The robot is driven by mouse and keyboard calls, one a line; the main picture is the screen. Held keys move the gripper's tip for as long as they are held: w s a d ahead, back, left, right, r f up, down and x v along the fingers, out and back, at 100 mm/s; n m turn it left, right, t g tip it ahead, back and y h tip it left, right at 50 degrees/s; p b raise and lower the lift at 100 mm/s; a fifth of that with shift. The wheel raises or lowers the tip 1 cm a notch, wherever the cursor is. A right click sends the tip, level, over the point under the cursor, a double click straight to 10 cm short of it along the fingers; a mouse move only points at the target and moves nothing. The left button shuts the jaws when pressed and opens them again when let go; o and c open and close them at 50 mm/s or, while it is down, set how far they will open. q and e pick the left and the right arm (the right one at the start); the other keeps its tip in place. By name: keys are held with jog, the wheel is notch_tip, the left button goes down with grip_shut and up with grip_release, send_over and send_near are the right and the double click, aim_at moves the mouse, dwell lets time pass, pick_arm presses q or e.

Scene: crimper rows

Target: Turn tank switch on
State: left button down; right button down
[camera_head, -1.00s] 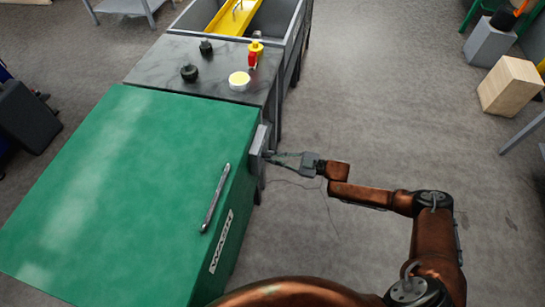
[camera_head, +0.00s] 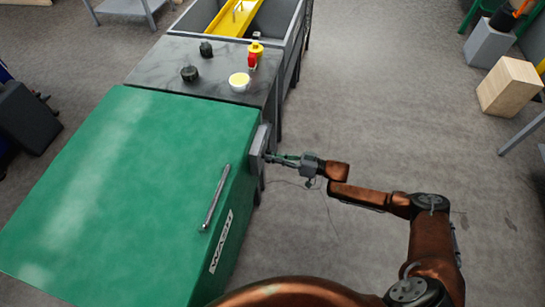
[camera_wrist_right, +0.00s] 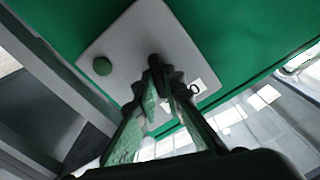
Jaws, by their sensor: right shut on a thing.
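The green tank (camera_head: 120,190) fills the left of the head view, with a grey switch box (camera_head: 259,142) on its right side. My right gripper (camera_head: 273,157) is at the box from the right. Its fingertips (camera_wrist_right: 158,76) are shut on the black knob and hide part of it. Which way the knob points is hard to tell. My left gripper is not in view.
A metal handle (camera_head: 216,197) lies along the tank's right edge. The floor right of the tank is open, with a wooden box (camera_head: 510,86) farther off.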

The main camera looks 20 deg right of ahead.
jog(key=shift+m, duration=0.5)
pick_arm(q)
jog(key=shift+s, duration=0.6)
pick_arm(e)
jog(key=c, duration=2)
grip_release()
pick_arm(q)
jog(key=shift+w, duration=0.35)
pick_arm(e)
jog(key=v, duration=1.2)
jog(key=shift+f, duration=0.1)
